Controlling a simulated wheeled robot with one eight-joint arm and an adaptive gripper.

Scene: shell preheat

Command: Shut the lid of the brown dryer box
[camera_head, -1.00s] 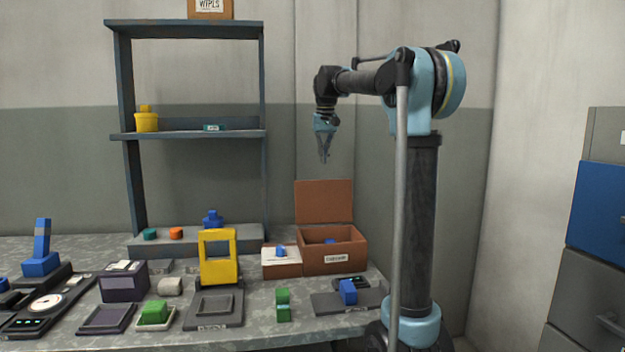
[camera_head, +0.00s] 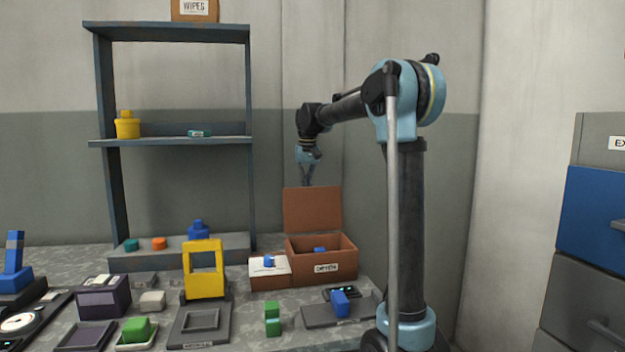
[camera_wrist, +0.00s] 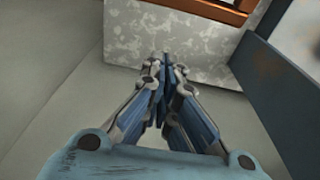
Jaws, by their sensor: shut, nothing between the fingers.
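The brown dryer box (camera_head: 340,268) stands at the back right of the bench with a label on its front. Its lid (camera_head: 312,210) stands upright at the back, open. A blue piece (camera_head: 319,250) shows inside the box. My gripper (camera_head: 306,183) points down at the lid's top edge in the head view; whether it touches the lid or is behind it I cannot tell. In the wrist view, my gripper (camera_wrist: 165,70) has its fingers together with nothing between them. A strip of brown edge (camera_wrist: 190,10) shows at the top of the wrist view, above the speckled bench top (camera_wrist: 190,40).
A small white-topped brown box (camera_head: 269,272) with a blue piece stands directly left of the dryer box. The grey shelf (camera_head: 104,160) stands further left. A dark scale (camera_head: 330,310) with a blue block is in front. The wall is close behind.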

